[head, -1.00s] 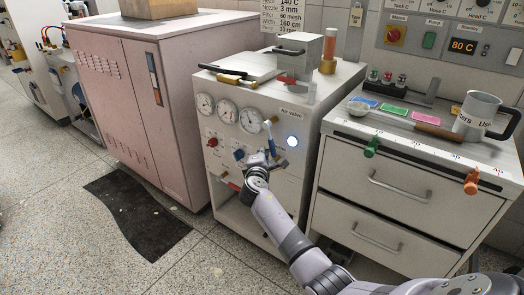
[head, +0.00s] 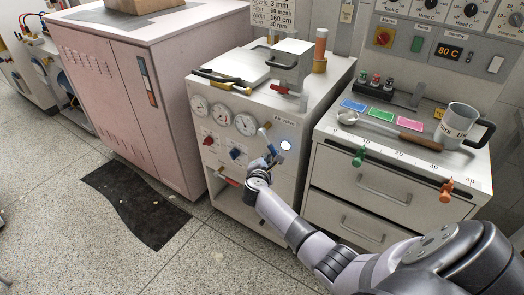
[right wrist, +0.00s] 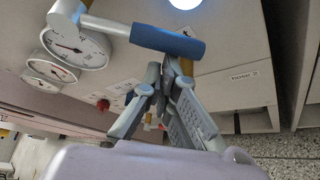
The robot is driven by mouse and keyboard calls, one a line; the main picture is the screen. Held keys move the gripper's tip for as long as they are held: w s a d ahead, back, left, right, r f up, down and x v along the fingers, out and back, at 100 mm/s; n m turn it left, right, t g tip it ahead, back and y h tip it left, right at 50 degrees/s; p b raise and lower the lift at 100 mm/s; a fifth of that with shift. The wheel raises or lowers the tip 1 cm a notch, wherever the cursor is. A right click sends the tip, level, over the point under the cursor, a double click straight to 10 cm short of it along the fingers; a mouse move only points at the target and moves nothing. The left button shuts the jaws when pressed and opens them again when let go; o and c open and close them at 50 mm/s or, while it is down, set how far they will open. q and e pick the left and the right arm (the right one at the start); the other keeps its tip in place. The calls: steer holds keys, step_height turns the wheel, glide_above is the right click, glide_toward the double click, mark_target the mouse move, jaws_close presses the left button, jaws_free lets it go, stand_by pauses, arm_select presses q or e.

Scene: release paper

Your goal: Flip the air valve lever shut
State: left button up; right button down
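The air valve lever has a blue sleeve (head: 268,139) and a pale metal stem. In the head view it slants downward from its pivot, beside the lit white lamp (head: 286,145) on the panel. In the right wrist view the blue sleeve (right wrist: 168,40) lies across the picture just beyond my fingertips. My right gripper (head: 271,159) is just below the lever's lower end in the head view. In the right wrist view its fingers (right wrist: 163,75) converge and look shut, with nothing seen between them. I cannot tell whether they touch the sleeve. My left gripper is not in view.
Three gauges (head: 222,115) and red and blue knobs (head: 235,153) sit left of the lever. A drawer cabinet (head: 385,180) with a mug (head: 455,124) stands to the right. A pink cabinet (head: 110,85) stands left. A dark mat (head: 140,205) lies on open floor.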

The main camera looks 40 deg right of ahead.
mark_target(276, 153)
steer(key=s+r+n+g+p, duration=0.1)
steer(key=p, duration=0.3)
steer(key=s+d+r+n+g+p, duration=0.1)
steer(key=r+n+p, duration=0.1)
steer(key=p, duration=0.2)
steer(key=s+r+n+g+p, duration=0.1)
steer(key=g+p, duration=0.1)
steer(key=p, duration=0.3)
steer(key=shift+s+d+r+h, duration=0.3)
steer(key=shift+s+d+h, duration=0.05)
steer(key=shift+h, duration=0.05)
arm_select(q)
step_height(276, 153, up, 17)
steer(key=p, duration=0.3)
arm_select(e)
steer(key=shift+s+d+r+n+g, duration=0.2)
steer(key=shift+s+r+n+g, duration=0.35)
steer(key=shift+r+n+g, duration=0.25)
steer(key=shift+r, duration=0.1)
